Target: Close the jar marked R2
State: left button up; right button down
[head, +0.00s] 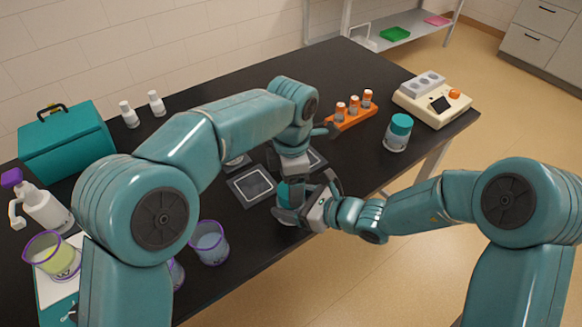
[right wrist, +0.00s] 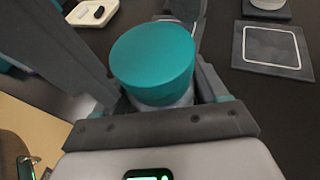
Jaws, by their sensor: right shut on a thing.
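A jar with a teal lid (head: 290,190) stands near the front edge of the table, between the fingers of my right gripper (head: 305,208). The right wrist view shows its teal lid (right wrist: 153,55) from above, over a pale body, with the dark fingers on both sides. I cannot tell whether the lid is tight. No R2 mark is readable. My left gripper (head: 292,170) points down just above or behind this jar; its fingertips are hidden. A second teal-lidded jar (head: 397,132) stands upright to the right, out of both grippers.
Square dark mats (head: 251,186) lie left of the held jar. An orange rack (head: 352,117) with small bottles and a beige device (head: 433,100) are at the right. A purple-rimmed beaker (head: 209,243) stands front left. A teal case (head: 66,143) is at the back left.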

pick_arm(q)
jog(key=shift+f, duration=0.7)
jog(key=c, duration=1)
jog(key=m, duration=0.9)
jog(key=shift+w, duration=0.1)
jog(key=m, duration=0.7)
jog(key=shift+d, duration=0.1)
jog(key=o, duration=1.2)
